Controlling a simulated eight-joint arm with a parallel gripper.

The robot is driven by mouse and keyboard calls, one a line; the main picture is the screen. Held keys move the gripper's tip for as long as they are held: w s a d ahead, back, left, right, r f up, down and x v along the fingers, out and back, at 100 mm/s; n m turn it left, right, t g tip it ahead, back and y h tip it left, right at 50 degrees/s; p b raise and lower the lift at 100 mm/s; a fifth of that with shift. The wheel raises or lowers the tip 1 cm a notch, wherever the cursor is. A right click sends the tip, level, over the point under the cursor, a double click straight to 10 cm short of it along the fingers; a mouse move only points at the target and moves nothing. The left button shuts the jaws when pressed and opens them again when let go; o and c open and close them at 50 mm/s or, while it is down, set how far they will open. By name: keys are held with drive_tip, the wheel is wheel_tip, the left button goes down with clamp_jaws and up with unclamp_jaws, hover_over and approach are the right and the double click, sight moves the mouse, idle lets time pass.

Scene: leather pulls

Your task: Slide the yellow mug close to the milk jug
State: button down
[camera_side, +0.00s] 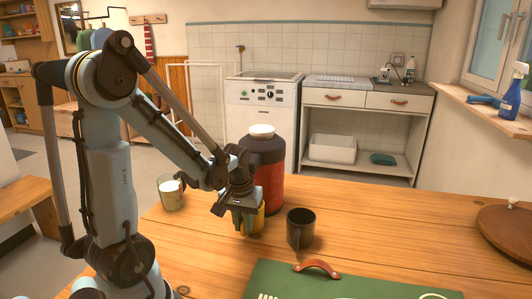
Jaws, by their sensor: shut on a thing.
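The yellow mug (259,221) stands on the wooden table, mostly hidden behind my gripper (246,222). My gripper points down and is shut on the mug. A small clear jug (171,195) with white contents, which looks like the milk jug, stands to the left near the table's far left edge. A clear stretch of table lies between it and the mug.
A tall red and dark container (268,175) with a white cap stands just behind the mug. A dark mug (300,229) stands close on the right. A green tray (350,284) with a leather pull (316,266) lies in front. A round wooden lid (507,232) is far right.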

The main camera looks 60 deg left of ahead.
drive_tip(key=shift+s+a, duration=5.35)
drive_tip(key=shift+c, duration=2.2)
unclamp_jaws()
wheel_tip(320, 180, up, 8)
drive_tip(key=shift+s+d, duration=0.3)
drive_tip(key=shift+d, duration=0.05)
